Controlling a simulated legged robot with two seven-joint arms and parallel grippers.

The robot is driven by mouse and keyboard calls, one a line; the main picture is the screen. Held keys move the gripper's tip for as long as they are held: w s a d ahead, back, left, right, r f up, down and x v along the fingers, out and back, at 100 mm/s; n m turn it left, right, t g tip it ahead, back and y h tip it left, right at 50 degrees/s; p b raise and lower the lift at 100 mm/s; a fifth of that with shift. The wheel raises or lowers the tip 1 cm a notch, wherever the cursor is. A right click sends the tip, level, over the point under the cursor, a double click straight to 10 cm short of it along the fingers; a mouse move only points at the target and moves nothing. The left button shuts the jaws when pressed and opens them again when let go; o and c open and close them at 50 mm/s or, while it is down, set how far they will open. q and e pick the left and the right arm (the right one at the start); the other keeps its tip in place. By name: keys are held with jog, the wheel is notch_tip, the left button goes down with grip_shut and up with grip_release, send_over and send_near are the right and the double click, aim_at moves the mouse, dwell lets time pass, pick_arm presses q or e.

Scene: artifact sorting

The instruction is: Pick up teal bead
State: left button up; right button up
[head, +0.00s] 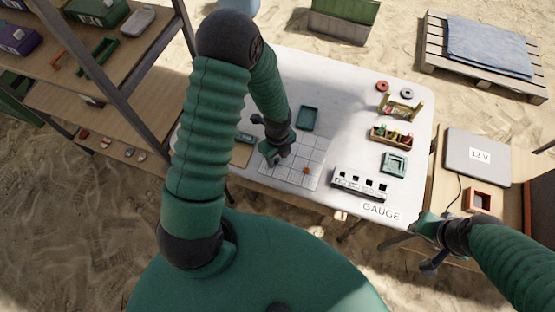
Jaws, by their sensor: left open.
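My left gripper (273,157) is open, low over the left part of a white grid mat (314,161) on the white table. I cannot make out a teal bead; it may be hidden by my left gripper or arm, or be too small to tell. A small orange piece (306,170) lies on the grid, to the right of my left gripper. My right gripper (414,238) is off the table's front right corner, near the GAUGE label; its jaw state is unclear.
A teal tray (308,118) lies behind the grid. To the right are a slotted white gauge block (360,182), a teal square frame (394,163), a wooden holder with coloured items (391,136) and two rings. A shelf rack (125,100) stands at the left.

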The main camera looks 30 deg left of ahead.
pick_arm(q)
jog(key=shift+a, duration=0.1)
jog(key=c, duration=0.3)
grip_shut()
jog(key=shift+r, duration=0.1)
jog(key=shift+r, duration=0.1)
